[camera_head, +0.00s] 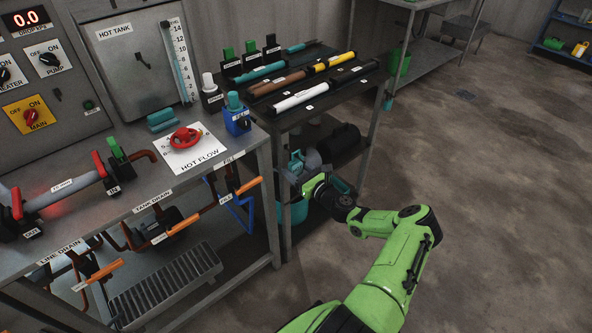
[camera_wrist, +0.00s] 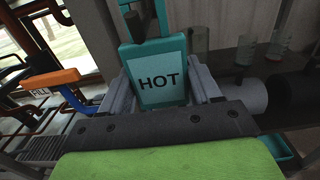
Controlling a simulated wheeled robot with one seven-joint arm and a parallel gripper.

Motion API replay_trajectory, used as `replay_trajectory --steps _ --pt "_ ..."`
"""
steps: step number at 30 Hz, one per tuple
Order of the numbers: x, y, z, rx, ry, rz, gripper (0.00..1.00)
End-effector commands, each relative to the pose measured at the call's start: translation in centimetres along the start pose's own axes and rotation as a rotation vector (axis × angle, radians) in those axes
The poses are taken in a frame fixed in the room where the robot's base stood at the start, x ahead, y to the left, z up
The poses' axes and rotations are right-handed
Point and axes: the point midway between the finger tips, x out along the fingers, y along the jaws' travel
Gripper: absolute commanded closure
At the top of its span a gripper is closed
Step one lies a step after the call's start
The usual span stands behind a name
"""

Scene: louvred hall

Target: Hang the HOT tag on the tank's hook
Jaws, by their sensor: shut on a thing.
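The HOT tag (camera_wrist: 163,78) is a teal plate with a pale face and black letters. In the wrist view it stands between the two grey fingers of my gripper (camera_wrist: 162,92), which is shut on it. In the head view my gripper (camera_head: 298,174) is beside the dark shelf table, low and right of the tank, with a small teal patch of the tag (camera_head: 295,161) showing. The tank (camera_head: 125,70) is a grey box labelled HOT TANK, at the upper left. A small dark hook (camera_head: 142,62) shows on its front, well apart from the tag.
The bench (camera_head: 120,205) carries a red valve wheel (camera_head: 185,137), a blue block (camera_head: 237,121) and a pipe with red clamps. Orange-handled levers (camera_head: 247,186) stick out from its front edge. Several rods lie on the dark table (camera_head: 320,110).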

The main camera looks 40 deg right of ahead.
Motion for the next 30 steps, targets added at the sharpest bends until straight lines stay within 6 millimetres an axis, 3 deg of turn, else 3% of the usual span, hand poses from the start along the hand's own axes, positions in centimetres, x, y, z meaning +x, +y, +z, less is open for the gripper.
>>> replay_trajectory --steps 22,30 --pt "-0.7 -0.1 0.5 0.000 0.000 0.000 1.00" --pt "-4.0 -0.1 0.7 0.001 0.002 -0.002 1.00"
